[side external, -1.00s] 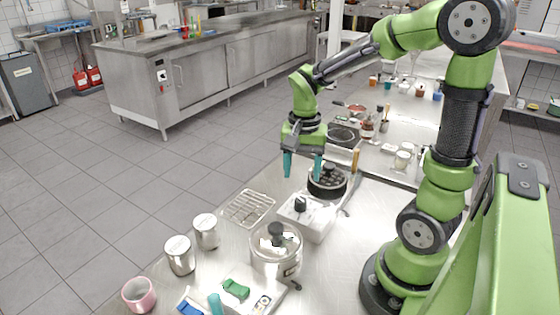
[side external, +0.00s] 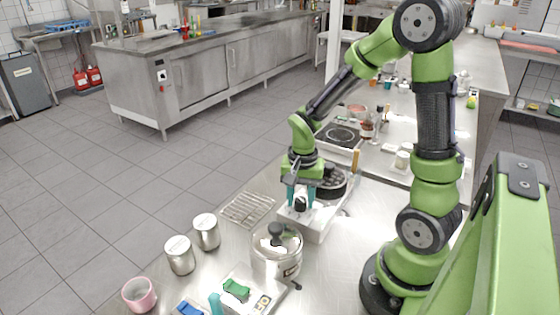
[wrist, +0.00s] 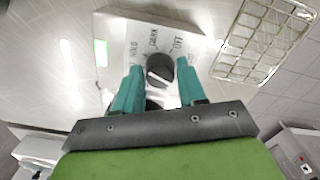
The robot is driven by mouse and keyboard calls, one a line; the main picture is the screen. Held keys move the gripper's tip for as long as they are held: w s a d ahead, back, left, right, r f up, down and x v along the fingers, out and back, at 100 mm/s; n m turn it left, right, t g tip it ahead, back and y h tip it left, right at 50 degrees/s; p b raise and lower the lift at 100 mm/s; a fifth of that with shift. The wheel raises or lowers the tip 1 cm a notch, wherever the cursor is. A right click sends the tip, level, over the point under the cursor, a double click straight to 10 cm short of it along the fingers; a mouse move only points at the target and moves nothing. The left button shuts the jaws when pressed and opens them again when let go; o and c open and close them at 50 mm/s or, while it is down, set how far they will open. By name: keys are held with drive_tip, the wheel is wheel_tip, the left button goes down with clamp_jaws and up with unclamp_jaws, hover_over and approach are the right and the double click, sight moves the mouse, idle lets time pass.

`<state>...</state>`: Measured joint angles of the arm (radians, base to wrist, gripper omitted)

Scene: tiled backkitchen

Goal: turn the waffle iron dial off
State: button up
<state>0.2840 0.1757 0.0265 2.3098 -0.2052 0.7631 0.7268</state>
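The waffle iron (side external: 318,228) has a white front box and a dark round plate behind it. Its black dial (side external: 300,204) stands on the box's top. In the wrist view the dial (wrist: 160,66) is a round black knob with a pale bar, beside lettering that appears to include HOLD, DARK and OFF. I cannot tell for sure which mark it points to. My gripper (side external: 301,196) is low over the box, pointing down. In the wrist view its teal fingers (wrist: 160,74) are apart, one on each side of the dial, with no clear contact.
A lidded steel pot (side external: 276,252) stands close in front of the waffle iron. A wire rack (side external: 247,209) lies to its left, with two metal canisters (side external: 180,255) and a pink cup (side external: 139,294) further forward. A hot plate (side external: 340,137) is behind.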

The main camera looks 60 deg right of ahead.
drive_tip(key=c, duration=0.6)
drive_tip(key=shift+n, duration=0.4)
drive_tip(key=n, duration=0.3)
drive_tip(key=shift+n, duration=0.4)
drive_tip(key=n, duration=1.3)
drive_tip(key=shift+n, duration=0.3)
drive_tip(key=o, duration=1)
